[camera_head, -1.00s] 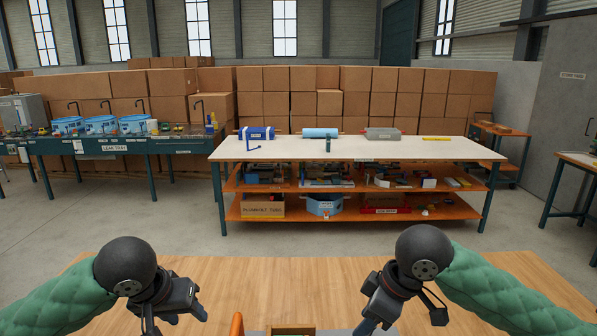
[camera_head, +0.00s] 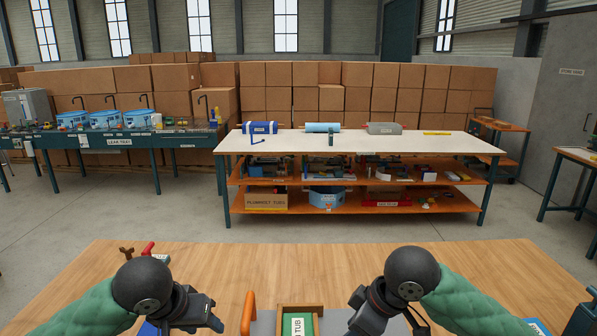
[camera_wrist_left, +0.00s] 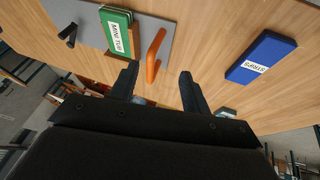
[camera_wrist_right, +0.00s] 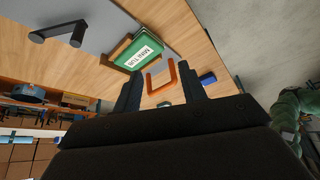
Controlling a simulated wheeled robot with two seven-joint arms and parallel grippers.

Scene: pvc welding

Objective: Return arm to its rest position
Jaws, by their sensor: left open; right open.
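My left gripper (camera_head: 212,314) is held above the left part of the near wooden table (camera_head: 330,258). In the left wrist view its fingers (camera_wrist_left: 158,82) are apart with nothing between them. My right gripper (camera_head: 358,312) is above the table's right part; its open, empty fingers (camera_wrist_right: 160,88) show in the right wrist view. A green box labelled as a tub (camera_head: 298,326) sits between the arms on a grey plate (camera_wrist_left: 92,20). An orange handle (camera_head: 248,312) stands beside it. Both grippers are apart from these things.
A blue box labelled STRIPS (camera_wrist_left: 262,58) lies on the wooden table. A red-handled tool (camera_head: 148,248) lies near its far left edge. Across a floor gap, a white-topped bench (camera_head: 370,146) carries several rolls. A sink table (camera_head: 110,140) stands far left.

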